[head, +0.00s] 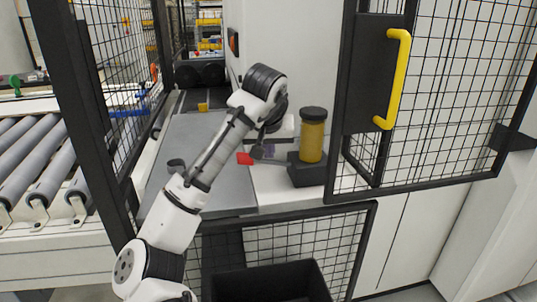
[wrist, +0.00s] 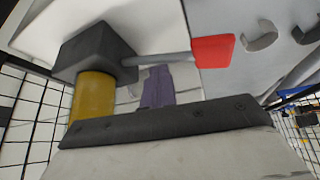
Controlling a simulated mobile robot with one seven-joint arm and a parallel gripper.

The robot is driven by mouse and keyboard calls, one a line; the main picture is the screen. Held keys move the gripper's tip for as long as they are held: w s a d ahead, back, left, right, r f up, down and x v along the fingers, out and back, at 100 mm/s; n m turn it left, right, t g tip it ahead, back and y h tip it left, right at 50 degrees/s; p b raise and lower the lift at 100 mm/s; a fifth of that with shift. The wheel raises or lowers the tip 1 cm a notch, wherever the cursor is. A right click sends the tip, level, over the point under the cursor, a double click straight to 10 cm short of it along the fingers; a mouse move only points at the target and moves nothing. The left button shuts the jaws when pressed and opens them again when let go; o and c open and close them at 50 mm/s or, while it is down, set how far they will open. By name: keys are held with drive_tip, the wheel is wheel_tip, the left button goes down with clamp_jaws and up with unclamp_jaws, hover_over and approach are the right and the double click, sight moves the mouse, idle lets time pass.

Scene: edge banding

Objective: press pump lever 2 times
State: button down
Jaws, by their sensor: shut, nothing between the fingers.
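The pump has a dark block base (head: 306,172) and an upright yellow cylinder (head: 313,140) with a black cap. Its grey lever (wrist: 162,59) sticks out sideways from the base and ends in a red tip (wrist: 212,51); the red tip also shows in the head view (head: 244,158). My gripper (head: 268,152) is shut and empty, close to the lever between the base and the red tip. In the wrist view its purple fingers (wrist: 158,72) end beside the lever shaft. I cannot tell whether they touch it.
The pump stands on a pale counter beside a grey tabletop (head: 190,150). A mesh door with a yellow handle (head: 398,80) is at the right. A mesh panel and roller conveyor (head: 45,160) are at the left. A black bin (head: 270,282) is below in front.

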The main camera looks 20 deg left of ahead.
drive_tip(key=shift+s+a+f+b, duration=0.15)
drive_tip(key=shift+a+f+b, duration=0.1)
drive_tip(key=shift+f, duration=0.2)
drive_tip(key=shift+s+a+f+b, duration=0.15)
drive_tip(key=shift+a+f, duration=0.05)
drive_tip(key=shift+f, duration=0.2)
idle(0.8)
drive_tip(key=shift+r, duration=0.1)
idle(0.4)
drive_tip(key=shift+w+d+r+p, duration=0.25)
drive_tip(key=shift+d+r+p, duration=0.1)
drive_tip(key=shift+r+p, duration=0.3)
drive_tip(key=shift+w+d+r+p, duration=0.2)
drive_tip(key=shift+d+r+p, duration=0.1)
drive_tip(key=shift+r+p, duration=0.4)
drive_tip(key=shift+w+d+r+p, duration=0.25)
drive_tip(key=shift+d+r+p, duration=0.1)
drive_tip(key=shift+r+p, duration=0.3)
drive_tip(key=shift+w+d+r+p, duration=0.2)
drive_tip(key=shift+d+r+p, duration=0.15)
drive_tip(key=shift+r+p, duration=0.4)
drive_tip(key=shift+w+d+r+p, duration=0.25)
drive_tip(key=shift+d+r+p, duration=0.1)
drive_tip(key=shift+r+p, duration=0.35)
drive_tip(key=shift+w+d+r+p, duration=0.2)
drive_tip(key=shift+d+r+p, duration=0.15)
drive_tip(key=shift+r+p, duration=0.4)
